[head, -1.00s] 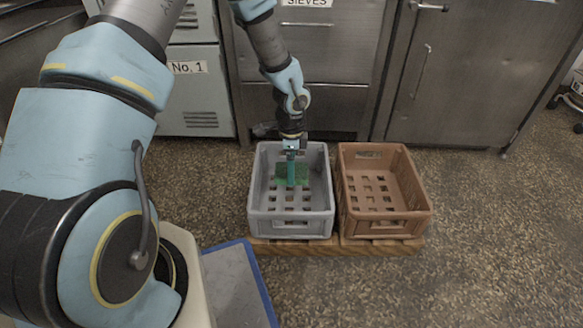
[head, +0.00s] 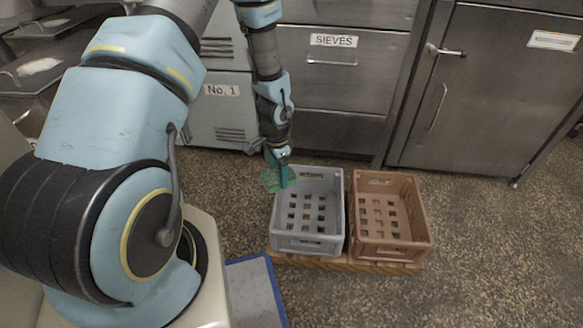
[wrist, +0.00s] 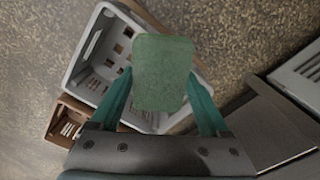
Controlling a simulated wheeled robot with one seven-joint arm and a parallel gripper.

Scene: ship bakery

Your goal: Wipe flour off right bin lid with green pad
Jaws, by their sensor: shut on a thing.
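My gripper (head: 281,172) is shut on the green pad (head: 271,181), just above the left edge of the grey crate. In the wrist view the pad (wrist: 165,70) sits between my teal fingers (wrist: 162,98), its flat face toward the camera. At the far upper left of the head view are dark bin lids. The nearer lid (head: 18,84) has a white flour patch (head: 41,67). The farther lid (head: 78,20) has a smaller pale mark. I cannot tell which is the right one. Both are well apart from my gripper.
The grey crate (head: 310,245) looks empty and stands beside an empty brown crate (head: 392,251) on a wooden base (head: 345,264). Steel cabinets (head: 480,90) and a grey cabinet marked No. 1 (head: 218,115) line the back. A blue-edged grey platform (head: 252,293) lies in front.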

